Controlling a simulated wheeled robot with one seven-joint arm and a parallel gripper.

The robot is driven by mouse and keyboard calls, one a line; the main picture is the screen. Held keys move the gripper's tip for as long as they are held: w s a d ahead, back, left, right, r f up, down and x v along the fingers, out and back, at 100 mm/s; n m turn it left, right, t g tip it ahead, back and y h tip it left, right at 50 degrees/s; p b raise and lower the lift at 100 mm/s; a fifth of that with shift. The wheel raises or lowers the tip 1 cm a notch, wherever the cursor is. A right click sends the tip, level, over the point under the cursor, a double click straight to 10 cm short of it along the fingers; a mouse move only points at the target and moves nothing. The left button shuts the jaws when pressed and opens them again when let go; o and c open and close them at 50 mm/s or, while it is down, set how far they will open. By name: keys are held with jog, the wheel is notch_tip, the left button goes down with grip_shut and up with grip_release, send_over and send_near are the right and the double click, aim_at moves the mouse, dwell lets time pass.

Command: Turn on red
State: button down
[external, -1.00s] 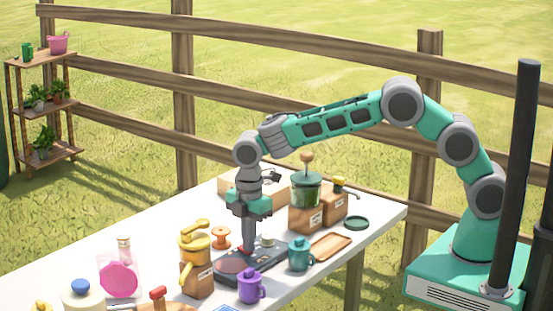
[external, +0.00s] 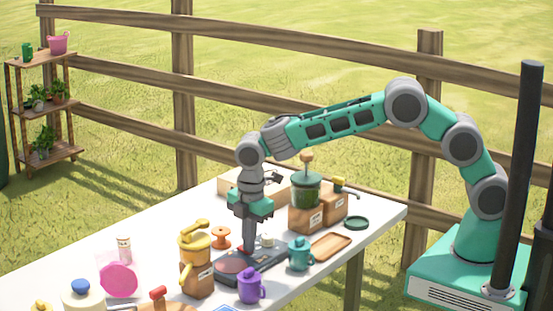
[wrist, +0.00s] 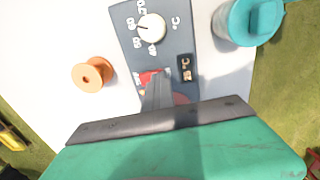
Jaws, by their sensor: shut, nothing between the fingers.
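A dark grey heating plate device (external: 262,262) lies on the table; its panel (wrist: 183,35) fills the middle of the wrist view. It has a white dial (wrist: 151,28) with numbers around it and a small display reading 25 °C (wrist: 186,68). A small red switch (wrist: 148,76) sits below the dial, partly covered by my fingertips. My gripper (external: 249,250) is shut and empty, pointing down over the device. In the wrist view its fingertips (wrist: 157,84) are at the red switch; I cannot tell whether they touch it. A dark reddish round plate (external: 230,266) lies left of the fingers.
A teal cup (external: 300,255) and a purple cup (external: 251,287) stand close by the device. An orange spool (external: 221,238) and a yellow-topped grinder (external: 196,265) are at its left. A green-jar grinder (external: 306,200) and a wooden tray (external: 331,247) are to the right.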

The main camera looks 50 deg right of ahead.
notch_tip(320, 180, up, 14)
jog(key=s+p, duration=0.2)
jog(key=d+r+m, duration=0.3)
jog(key=d, duration=0.4)
jog(key=s+d+r+m+t, duration=0.15)
jog(key=s+d+m, duration=0.4)
jog(key=d, duration=0.55)
jog(key=s+d+f+m, duration=0.2)
jog(key=s+d+m, duration=0.2)
jog(key=s, duration=0.3)
jog(key=s+d+f+m+t, duration=0.1)
jog(key=s+d+f+m, duration=0.2)
jog(key=s+d+m, duration=0.2)
jog(key=shift+s+d, duration=1)
jog(key=shift+s, duration=0.15)
